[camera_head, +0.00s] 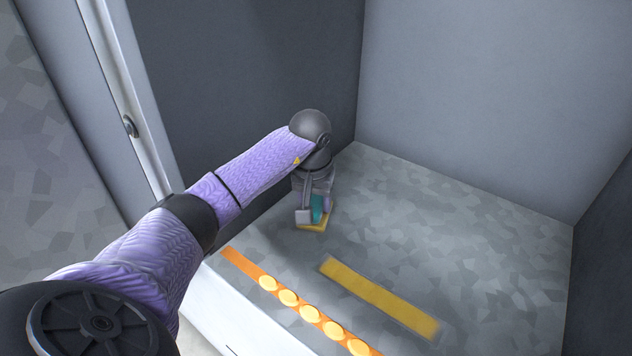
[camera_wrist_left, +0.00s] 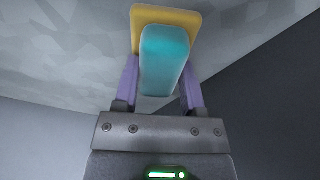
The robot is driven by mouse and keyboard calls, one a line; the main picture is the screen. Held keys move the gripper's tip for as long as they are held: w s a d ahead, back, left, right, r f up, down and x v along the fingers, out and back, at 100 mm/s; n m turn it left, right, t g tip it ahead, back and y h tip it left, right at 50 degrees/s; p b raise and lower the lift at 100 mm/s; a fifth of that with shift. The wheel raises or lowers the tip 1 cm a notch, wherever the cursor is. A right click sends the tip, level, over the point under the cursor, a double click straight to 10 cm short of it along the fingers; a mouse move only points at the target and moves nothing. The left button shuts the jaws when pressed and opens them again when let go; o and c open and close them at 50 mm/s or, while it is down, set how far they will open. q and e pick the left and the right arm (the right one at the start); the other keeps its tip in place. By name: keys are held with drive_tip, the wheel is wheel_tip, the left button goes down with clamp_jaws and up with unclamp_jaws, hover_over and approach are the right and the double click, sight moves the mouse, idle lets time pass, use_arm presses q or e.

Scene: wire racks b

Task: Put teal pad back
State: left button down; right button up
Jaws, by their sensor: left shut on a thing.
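The teal pad (camera_head: 318,208) is in my left gripper (camera_head: 312,212), near the back left corner of the grey floor. In the left wrist view the teal pad (camera_wrist_left: 164,58) stands between the two purple fingers of the left gripper (camera_wrist_left: 158,85). A yellow square (camera_head: 314,226) lies just beyond the pad on the floor; it also shows in the left wrist view (camera_wrist_left: 138,28). I cannot tell whether the pad touches the yellow square. My right gripper is in neither view.
A yellow strip (camera_head: 380,298) lies on the patterned floor (camera_head: 450,230). An orange strip with several yellow discs (camera_head: 288,298) runs along the front edge. Grey walls (camera_head: 500,90) close in the back and sides. The right part of the floor is clear.

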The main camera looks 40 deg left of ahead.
use_arm(q)
drive_tip(key=shift+c, duration=1.4)
unclamp_jaws()
drive_tip(key=shift+f, duration=0.1)
drive_tip(key=shift+o, duration=0.5)
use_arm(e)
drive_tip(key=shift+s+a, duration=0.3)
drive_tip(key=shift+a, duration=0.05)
use_arm(q)
drive_tip(key=shift+r, duration=0.2)
wheel_tip(320, 180, up, 12)
drive_tip(key=s+p, duration=0.1)
drive_tip(key=p, duration=0.3)
drive_tip(key=shift+s+d, duration=0.3)
drive_tip(key=shift+d, duration=0.1)
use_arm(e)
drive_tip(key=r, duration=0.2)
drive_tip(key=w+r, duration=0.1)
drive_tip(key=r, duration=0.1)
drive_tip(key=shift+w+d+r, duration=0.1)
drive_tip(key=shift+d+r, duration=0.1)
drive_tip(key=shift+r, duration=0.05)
use_arm(q)
drive_tip(key=shift+f, duration=0.1)
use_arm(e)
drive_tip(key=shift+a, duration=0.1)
